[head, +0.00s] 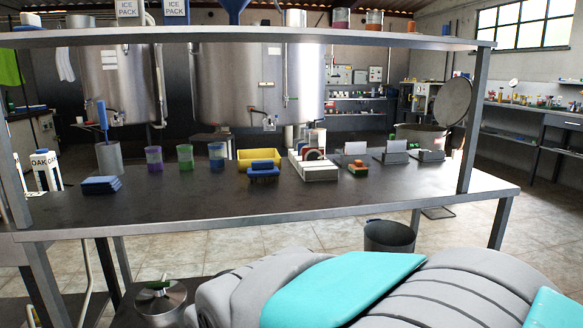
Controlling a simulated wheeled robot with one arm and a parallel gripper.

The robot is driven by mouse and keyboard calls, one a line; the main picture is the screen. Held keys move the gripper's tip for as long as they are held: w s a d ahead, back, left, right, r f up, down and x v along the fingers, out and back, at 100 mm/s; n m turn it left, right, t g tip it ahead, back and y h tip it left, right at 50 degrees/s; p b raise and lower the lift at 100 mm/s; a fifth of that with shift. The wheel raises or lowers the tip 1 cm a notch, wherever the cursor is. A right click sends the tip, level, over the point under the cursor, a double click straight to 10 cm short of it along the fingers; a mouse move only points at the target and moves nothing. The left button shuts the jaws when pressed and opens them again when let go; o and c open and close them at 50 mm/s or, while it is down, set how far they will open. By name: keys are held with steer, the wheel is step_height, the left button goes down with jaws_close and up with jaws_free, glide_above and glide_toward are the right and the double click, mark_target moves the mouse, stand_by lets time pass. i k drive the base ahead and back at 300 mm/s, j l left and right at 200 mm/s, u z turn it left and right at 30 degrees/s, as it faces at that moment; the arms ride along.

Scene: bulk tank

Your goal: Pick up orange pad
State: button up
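A small orange-red pad with some green on it (358,171) lies on the dark bench top (400,195), right of the middle. It sits just right of a white divided tray and in front of a small card holder. It is too small to make out its exact shape. My gripper is not in view. Only grey and teal parts of my own body fill the bottom right, in front of the bench and well apart from the pad.
A white tray (318,172), blue brush (263,172), yellow bin (258,155), coloured cups (185,157) and blue pads (101,185) stand on the bench. An upper shelf (250,36) runs above. A grey bucket (389,237) is below. The bench's front strip is clear.

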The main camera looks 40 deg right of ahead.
mark_target(358, 169)
steer(key=z, duration=1.6)
